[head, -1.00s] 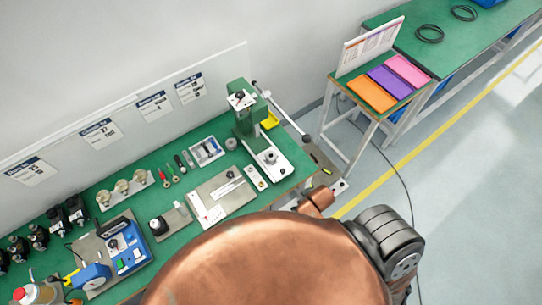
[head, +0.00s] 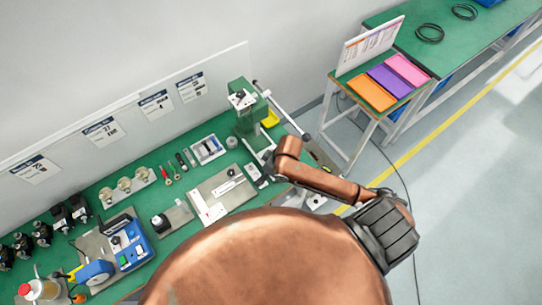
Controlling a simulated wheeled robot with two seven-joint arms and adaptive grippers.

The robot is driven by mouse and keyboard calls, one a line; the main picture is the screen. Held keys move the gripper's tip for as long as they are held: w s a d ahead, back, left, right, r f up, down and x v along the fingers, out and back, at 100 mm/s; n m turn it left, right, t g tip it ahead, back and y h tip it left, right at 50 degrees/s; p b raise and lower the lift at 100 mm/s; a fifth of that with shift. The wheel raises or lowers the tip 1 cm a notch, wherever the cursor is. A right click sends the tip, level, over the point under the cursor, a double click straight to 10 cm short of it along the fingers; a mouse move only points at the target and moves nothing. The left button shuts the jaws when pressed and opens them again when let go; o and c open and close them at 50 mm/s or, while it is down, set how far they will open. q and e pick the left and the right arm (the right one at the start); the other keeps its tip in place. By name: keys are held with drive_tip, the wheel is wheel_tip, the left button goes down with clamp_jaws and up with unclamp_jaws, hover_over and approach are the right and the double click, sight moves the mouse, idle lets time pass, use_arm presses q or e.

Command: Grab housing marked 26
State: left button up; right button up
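No number 26 is readable on any part, so I cannot tell which is the housing marked 26. Several black housing-like parts (head: 60,217) stand in rows at the left end of the green bench. My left gripper is not in view.
Number sheets (head: 101,132) hang on the wall panel. A green press (head: 247,118) stands at the bench's right end. A blue device (head: 129,246) and a red-capped bottle (head: 28,290) are at the front left. A side table (head: 345,90) holds coloured trays. Floor lies right.

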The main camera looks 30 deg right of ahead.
drive_tip(key=w+d+r+g+h, duration=0.2)
drive_tip(key=w+d+r, duration=0.2)
drive_tip(key=w+d, duration=0.5)
drive_tip(key=shift+m, duration=0.3)
drive_tip(key=f, duration=0.6)
drive_tip(key=shift+d, duration=0.2)
drive_tip(key=f, duration=0.3)
drive_tip(key=w+f, duration=0.1)
drive_tip(key=shift+d+f+p, duration=0.15)
drive_tip(key=shift+f+p, duration=0.2)
drive_tip(key=shift+f, duration=0.05)
drive_tip(key=shift+c, duration=0.3)
drive_tip(key=shift+r, duration=0.1)
drive_tip(key=c, duration=1.3)
